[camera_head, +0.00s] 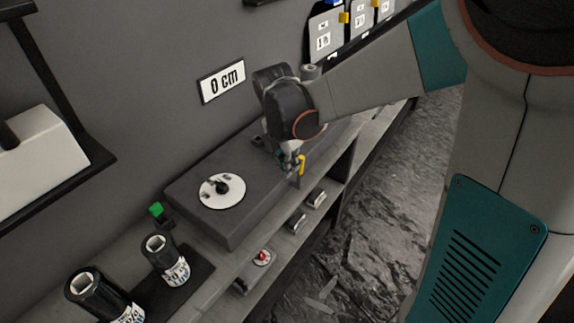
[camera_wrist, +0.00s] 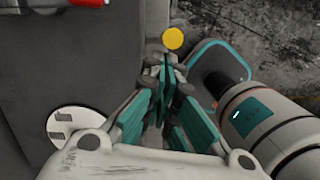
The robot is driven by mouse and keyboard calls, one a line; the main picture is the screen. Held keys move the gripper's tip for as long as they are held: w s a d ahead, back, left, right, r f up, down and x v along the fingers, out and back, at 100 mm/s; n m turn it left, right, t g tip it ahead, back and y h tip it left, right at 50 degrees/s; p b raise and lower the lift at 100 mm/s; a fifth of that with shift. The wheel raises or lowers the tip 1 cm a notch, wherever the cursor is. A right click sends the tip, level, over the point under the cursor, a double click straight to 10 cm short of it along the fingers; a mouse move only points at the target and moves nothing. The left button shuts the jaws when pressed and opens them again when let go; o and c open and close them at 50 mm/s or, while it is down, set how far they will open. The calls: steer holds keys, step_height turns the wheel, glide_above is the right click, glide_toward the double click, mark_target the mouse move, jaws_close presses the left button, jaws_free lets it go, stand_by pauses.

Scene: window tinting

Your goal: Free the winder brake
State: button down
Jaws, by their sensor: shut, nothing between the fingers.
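My gripper (camera_head: 290,163) is over the front edge of a dark grey raised block (camera_head: 185,208) on the bench. In the wrist view its teal fingers (camera_wrist: 165,75) are together with nothing between them. A yellow round-ended part (camera_wrist: 173,38) is just beyond the fingertips; in the head view it shows as a small upright yellow piece (camera_head: 301,165) beside the gripper. I cannot tell whether they touch. A white dial with a black knob (camera_head: 221,190) lies on the block. A red-ended part (camera_wrist: 88,3) is cut off at the wrist view's top. I cannot tell which part is the brake.
A "0 cm" sign (camera_head: 222,81) hangs on the wall. Two black cylinders with square sockets (camera_head: 97,292) (camera_head: 163,258) stand at lower left, near a green-topped piece (camera_head: 156,209). Small items lie on the shelf below. My forearm covers the block's far end.

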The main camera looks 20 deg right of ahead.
steer(key=shift+d, duration=0.1)
steer(key=shift+w+d+r+y, duration=0.1)
steer(key=shift+w+d+y, duration=0.1)
steer(key=shift+y, duration=0.2)
steer(key=shift+w+d+g, duration=0.1)
steer(key=shift+g, duration=0.2)
steer(key=shift+w+d+r+y+p, duration=0.15)
steer(key=shift+w+d+p, duration=0.25)
steer(key=shift+d, duration=0.2)
steer(key=shift+w+d+r+y+p, duration=0.15)
steer(key=shift+w+d+p, duration=0.1)
steer(key=shift+w+d, duration=0.25)
steer(key=w+d+f, duration=0.3)
steer(key=w+d, duration=0.1)
steer(key=d, duration=0.2)
steer(key=shift+f, duration=0.3)
